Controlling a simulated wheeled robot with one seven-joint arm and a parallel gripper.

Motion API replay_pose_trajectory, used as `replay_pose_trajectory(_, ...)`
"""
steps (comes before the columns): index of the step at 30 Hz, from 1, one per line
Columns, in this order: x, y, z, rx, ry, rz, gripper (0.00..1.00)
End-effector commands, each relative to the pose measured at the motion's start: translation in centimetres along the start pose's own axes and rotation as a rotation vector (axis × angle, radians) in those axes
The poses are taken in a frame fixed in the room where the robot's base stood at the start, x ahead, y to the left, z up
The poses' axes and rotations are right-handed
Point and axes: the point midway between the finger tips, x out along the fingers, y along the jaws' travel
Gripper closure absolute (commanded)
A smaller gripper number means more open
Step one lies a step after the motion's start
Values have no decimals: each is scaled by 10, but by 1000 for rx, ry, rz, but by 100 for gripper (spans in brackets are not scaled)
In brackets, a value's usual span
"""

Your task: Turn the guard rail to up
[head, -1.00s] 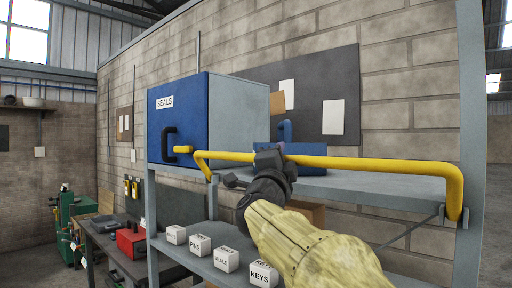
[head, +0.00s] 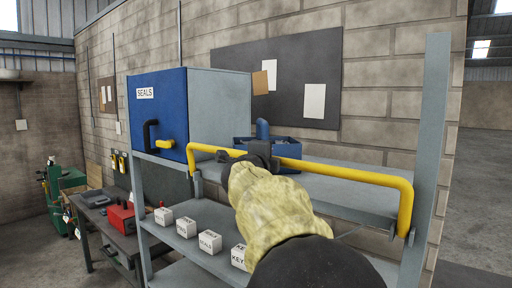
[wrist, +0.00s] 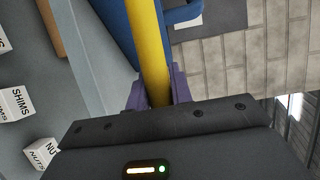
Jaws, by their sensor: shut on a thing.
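The yellow guard rail (head: 345,172) runs across the front of the grey shelf rack, above its upper shelf. Its right end bends down to a pivot at the right post, and its left end bends down near the left side. My gripper (head: 262,155) is shut on the rail left of its middle. In the wrist view the yellow rail (wrist: 152,60) passes between the purple fingers of my gripper (wrist: 158,92). My sleeved forearm hides part of the shelf below.
Labelled white boxes (head: 210,241) stand on the shelf below. A red box (head: 122,217) lies on a bench at left. The right post (head: 428,120) rises beside the rail.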

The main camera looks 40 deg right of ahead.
Motion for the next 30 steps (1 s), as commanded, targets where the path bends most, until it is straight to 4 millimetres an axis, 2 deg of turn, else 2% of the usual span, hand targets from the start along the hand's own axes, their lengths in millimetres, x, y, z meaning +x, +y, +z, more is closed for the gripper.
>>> replay_pose_trajectory(1, 2, -8, -2, 8, 2, 11, 100)
replay_pose_trajectory(13, 14, -3, -6, 7, 2, 15, 100)
replay_pose_trajectory(29, 15, 1, -5, 7, -3, 18, 100)
replay_pose_trajectory(30, 15, 1, -4, 7, -3, 18, 70)
